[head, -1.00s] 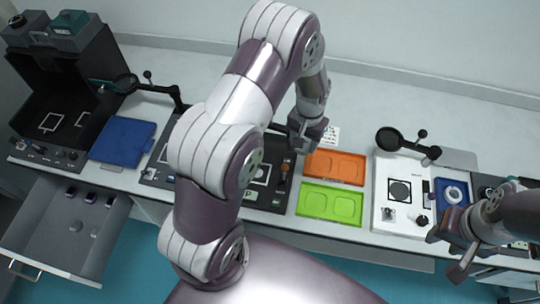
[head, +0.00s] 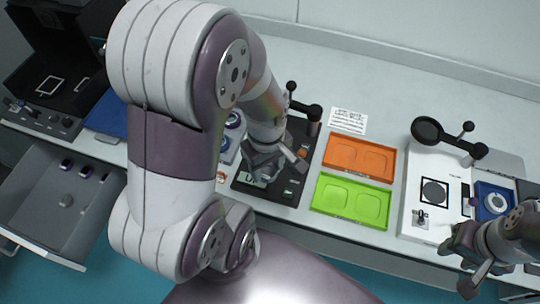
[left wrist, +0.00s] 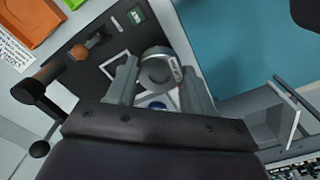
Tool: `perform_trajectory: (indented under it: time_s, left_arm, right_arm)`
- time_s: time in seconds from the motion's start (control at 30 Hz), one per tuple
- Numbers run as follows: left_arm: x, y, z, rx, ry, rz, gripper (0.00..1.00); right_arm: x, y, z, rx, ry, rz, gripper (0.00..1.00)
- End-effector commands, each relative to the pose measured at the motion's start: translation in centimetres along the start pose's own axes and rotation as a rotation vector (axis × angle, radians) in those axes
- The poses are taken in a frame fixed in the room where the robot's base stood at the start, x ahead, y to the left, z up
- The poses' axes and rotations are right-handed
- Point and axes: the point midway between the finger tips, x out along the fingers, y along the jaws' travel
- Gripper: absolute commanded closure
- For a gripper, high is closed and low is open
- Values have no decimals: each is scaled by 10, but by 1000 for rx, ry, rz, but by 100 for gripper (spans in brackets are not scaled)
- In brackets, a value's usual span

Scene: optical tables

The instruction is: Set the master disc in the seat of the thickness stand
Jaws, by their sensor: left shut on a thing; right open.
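My left gripper (head: 280,167) is over the dark instrument panel (head: 290,186) in the middle of the bench. In the left wrist view, the left gripper (left wrist: 157,72) is shut on a grey round disc (left wrist: 158,67), which looks like the master disc. The panel (left wrist: 92,78) there shows a white square outline, an orange-brown knob and a small green display. This panel may be the thickness stand; I cannot tell for sure. The disc appears above it, and the gripper hides part of the panel. My right gripper (head: 472,268) is open and empty at the front right.
An orange tray (head: 358,157) and a green tray (head: 352,202) lie right of the panel. A white instrument (head: 420,190) with a black magnifier (head: 427,130) stands further right. An open drawer (head: 60,212) juts out at left.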

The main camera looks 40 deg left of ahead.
Motion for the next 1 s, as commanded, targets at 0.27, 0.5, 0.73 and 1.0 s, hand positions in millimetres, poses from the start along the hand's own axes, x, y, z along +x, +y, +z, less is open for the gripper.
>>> perform_trajectory:
  time_s: [0.27, 0.5, 0.73, 1.0]
  left_arm:
    - [28, 20, -31, -112, -2, -3, 88]
    - [64, 57, -81, -107, -1, -1, 88]
    - [92, 65, -92, -104, -2, -3, 88]
    - [112, 66, -92, -104, 1, 2, 88]
  right_arm:
    - [3, 0, 0, 0, 0, 0, 57]
    - [2, 0, 0, 0, 0, 0, 57]
    - [1, 0, 0, 0, 0, 0, 57]
    - [0, 0, 0, 0, -1, 0, 57]
